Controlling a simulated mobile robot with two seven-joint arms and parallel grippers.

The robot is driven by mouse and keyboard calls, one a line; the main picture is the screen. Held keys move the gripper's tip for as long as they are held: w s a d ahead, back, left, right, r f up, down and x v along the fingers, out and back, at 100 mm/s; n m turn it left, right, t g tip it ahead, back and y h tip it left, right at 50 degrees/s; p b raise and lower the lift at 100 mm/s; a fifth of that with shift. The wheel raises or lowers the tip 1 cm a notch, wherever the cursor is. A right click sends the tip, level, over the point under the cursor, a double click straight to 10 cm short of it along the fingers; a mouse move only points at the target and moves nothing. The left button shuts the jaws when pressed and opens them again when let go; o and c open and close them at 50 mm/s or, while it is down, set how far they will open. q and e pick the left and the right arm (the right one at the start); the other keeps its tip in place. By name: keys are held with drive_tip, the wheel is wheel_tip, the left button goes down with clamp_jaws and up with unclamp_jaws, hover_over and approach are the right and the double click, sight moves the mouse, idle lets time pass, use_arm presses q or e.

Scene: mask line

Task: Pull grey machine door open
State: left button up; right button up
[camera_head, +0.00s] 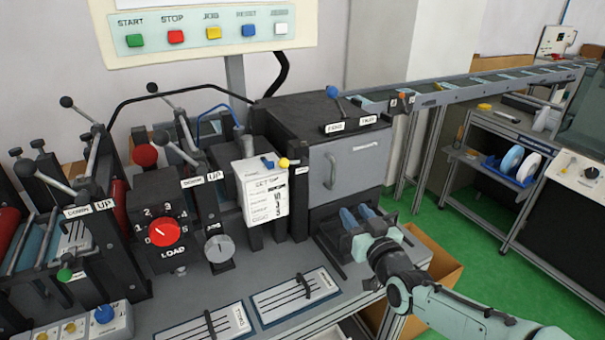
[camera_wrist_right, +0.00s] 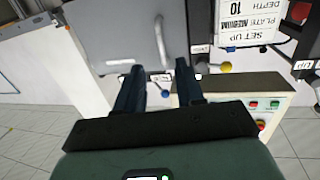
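The grey machine door (camera_head: 350,165) is shut on the front of a black machine box. Its curved metal handle (camera_head: 330,172) stands upright near the door's left edge. My right gripper (camera_head: 357,211) is low in front of the door, below and a little right of the handle, with its blue fingers apart and nothing between them. In the right wrist view the door (camera_wrist_right: 112,30) fills the top, and the handle (camera_wrist_right: 162,28) lies beyond the fingertips (camera_wrist_right: 158,72), apart from them. My left gripper is not in view.
A printed set-up card (camera_head: 266,192) hangs left of the door. A load box with a red knob (camera_head: 163,231) stands farther left. Slider panels (camera_head: 295,296) lie on the bench front. A cardboard box (camera_head: 440,270) stands by my right arm; a conveyor (camera_head: 470,88) runs behind right.

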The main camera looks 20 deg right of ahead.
sight(334, 174)
use_arm(q)
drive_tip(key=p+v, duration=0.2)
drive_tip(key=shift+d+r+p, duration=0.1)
drive_tip(key=shift+p, duration=0.2)
use_arm(e)
drive_tip(key=shift+t, duration=0.3)
drive_tip(key=w, duration=0.4)
drive_tip(key=w+d+r, duration=0.1)
drive_tip(key=w, duration=0.4)
drive_tip(key=w+r, duration=0.1)
drive_tip(key=w, duration=0.3)
drive_tip(key=shift+w+d, duration=0.15)
drive_tip(key=shift+d, duration=0.1)
drive_tip(key=shift+c, duration=0.4)
clamp_jaws()
